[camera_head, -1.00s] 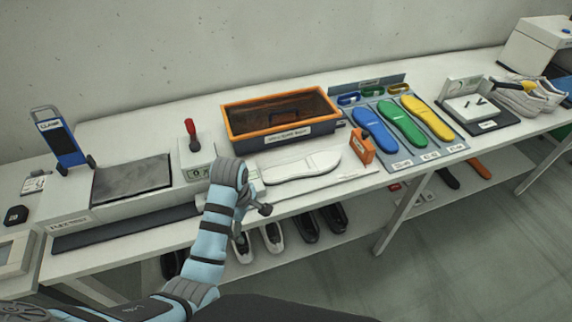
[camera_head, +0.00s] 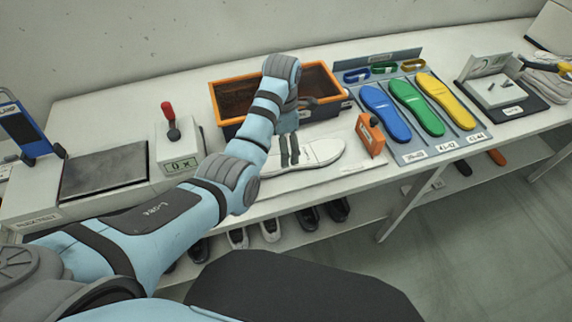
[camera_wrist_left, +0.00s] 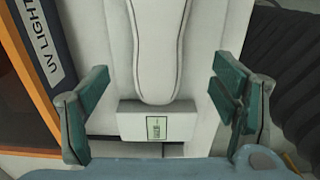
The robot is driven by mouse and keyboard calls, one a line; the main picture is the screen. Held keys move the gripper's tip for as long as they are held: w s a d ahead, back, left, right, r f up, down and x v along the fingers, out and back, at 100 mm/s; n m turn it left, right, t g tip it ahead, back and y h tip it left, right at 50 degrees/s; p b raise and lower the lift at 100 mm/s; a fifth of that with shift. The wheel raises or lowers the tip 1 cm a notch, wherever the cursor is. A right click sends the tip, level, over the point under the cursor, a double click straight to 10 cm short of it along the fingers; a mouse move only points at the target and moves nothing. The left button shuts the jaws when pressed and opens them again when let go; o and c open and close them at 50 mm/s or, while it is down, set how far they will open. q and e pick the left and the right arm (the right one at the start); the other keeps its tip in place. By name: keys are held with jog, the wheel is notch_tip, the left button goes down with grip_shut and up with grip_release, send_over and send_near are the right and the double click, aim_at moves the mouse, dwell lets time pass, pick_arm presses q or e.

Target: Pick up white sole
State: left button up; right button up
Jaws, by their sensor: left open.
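The white sole (camera_head: 316,153) lies flat on a pale board on the bench, in front of the orange-rimmed box. My left gripper (camera_head: 289,152) is above its left part, fingers pointing down. In the left wrist view the sole (camera_wrist_left: 158,50) runs up from the lower middle, between the two spread green-padded fingers of the left gripper (camera_wrist_left: 160,112). The gripper is open and holds nothing. The arm and fingers hide part of the sole in the head view. My right gripper is not in view.
The orange-rimmed box (camera_head: 225,126) stands just behind the sole. An orange device (camera_head: 370,134) stands close to the sole's right end. Blue (camera_head: 385,113), green (camera_head: 417,108) and yellow (camera_head: 446,100) soles lie on a rack to the right. A box with a red handle (camera_head: 178,146) stands to the left.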

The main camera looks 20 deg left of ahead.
aim_at(272, 167)
pick_arm(q)
jog(key=f, duration=0.4)
jog(key=f+b, duration=0.1)
jog(key=f, duration=0.1)
jog(key=shift+w+d+f, duration=0.1)
jog(key=shift+w+d, duration=0.1)
jog(key=shift+w, duration=0.2)
jog(key=shift+w+f, duration=0.1)
jog(key=shift+f, duration=0.25)
jog(key=shift+r, duration=0.15)
jog(key=shift+s+r, duration=0.1)
jog(key=shift+s, duration=0.15)
jog(key=shift+c, duration=1.2)
jog(key=c, duration=1.2)
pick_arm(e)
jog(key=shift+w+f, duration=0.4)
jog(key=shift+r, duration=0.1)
